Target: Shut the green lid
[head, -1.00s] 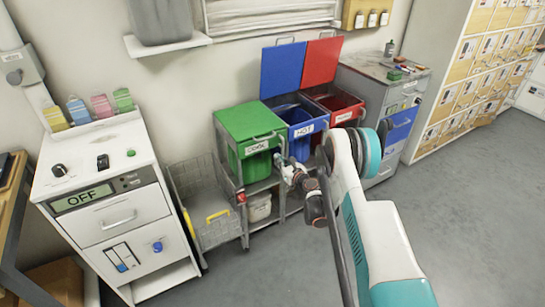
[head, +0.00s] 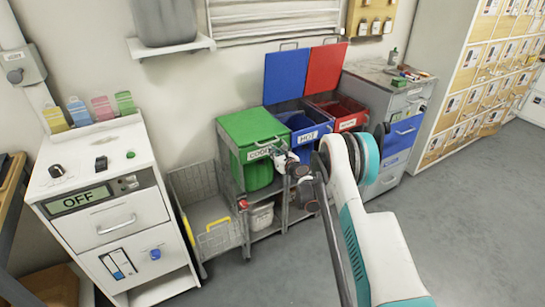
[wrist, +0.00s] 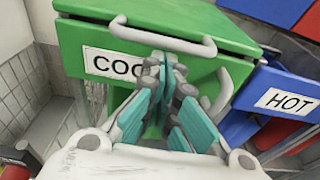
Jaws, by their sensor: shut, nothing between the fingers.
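The green lid (head: 252,127) lies down flat over the green bin (head: 257,172) in the head view. Its top and front handle (wrist: 160,38) show in the wrist view, above a white label (wrist: 104,64) partly hidden by my fingers. My gripper (head: 277,152) is shut and empty at the front of the green bin, by the label and just below the handle. In the wrist view the gripper (wrist: 166,66) has its fingertips together in front of the label; I cannot tell whether they touch it.
The blue bin (head: 308,136) labelled HOT stands to the right with its blue lid (head: 286,76) raised. Beside it the red lid (head: 325,70) is also raised. A wire basket (head: 213,225) and a white cabinet (head: 108,213) stand left. Open floor lies in front.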

